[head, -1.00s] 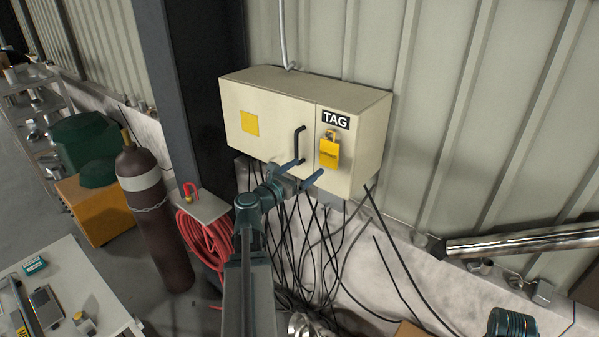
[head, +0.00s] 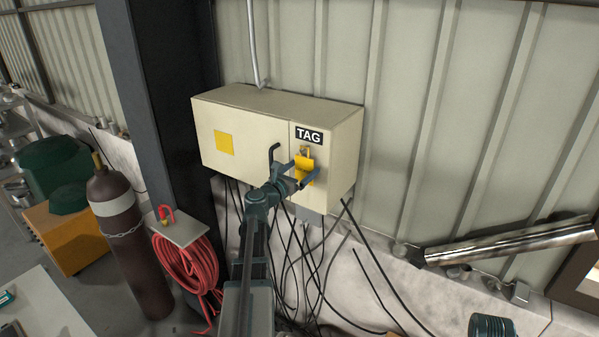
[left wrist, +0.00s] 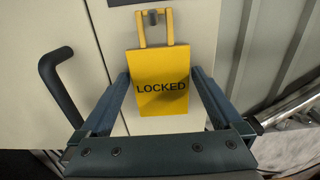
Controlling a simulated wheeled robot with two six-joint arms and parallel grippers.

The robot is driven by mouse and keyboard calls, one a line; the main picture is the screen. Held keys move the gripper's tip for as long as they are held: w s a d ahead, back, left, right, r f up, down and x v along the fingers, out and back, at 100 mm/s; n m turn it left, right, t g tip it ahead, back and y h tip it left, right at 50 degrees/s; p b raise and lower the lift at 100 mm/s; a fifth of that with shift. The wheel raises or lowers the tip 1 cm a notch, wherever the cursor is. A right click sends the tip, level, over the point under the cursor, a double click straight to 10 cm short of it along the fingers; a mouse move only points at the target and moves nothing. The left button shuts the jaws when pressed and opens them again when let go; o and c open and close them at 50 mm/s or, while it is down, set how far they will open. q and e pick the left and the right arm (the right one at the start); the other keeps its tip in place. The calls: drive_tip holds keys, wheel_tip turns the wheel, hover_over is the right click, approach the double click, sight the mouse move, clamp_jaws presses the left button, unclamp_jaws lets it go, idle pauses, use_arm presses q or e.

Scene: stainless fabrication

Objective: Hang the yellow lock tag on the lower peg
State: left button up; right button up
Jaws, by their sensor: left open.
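The yellow lock tag (head: 305,163), marked LOCKED, hangs from a dark peg (left wrist: 152,17) on the cabinet front, below the TAG sign (head: 309,135). In the left wrist view the tag (left wrist: 158,85) hangs upright, with its yellow loop around the peg. My left gripper (head: 302,172) is open at the tag. Its two fingers stand on either side of the tag, with a narrow gap visible beside each edge. I see only one peg clearly; I cannot tell whether it is the lower one. My right gripper is not in view.
The beige cabinet (head: 245,140) has a black door handle (head: 272,154) left of the tag; it also shows in the left wrist view (left wrist: 60,85). Black cables (head: 300,255) hang below. A red padlock (head: 166,214) is on a small shelf by a gas cylinder (head: 130,240).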

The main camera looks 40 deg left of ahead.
sight(304, 164)
use_arm(q)
drive_tip(key=c, duration=1.1)
drive_tip(key=shift+r+p, duration=0.7)
drive_tip(key=shift+s+d, duration=0.15)
drive_tip(key=shift+s, duration=0.75)
drive_tip(key=shift+s+d, duration=0.1)
drive_tip(key=shift+s, duration=0.75)
drive_tip(key=shift+s+d, duration=0.15)
drive_tip(key=shift+s, duration=1.6)
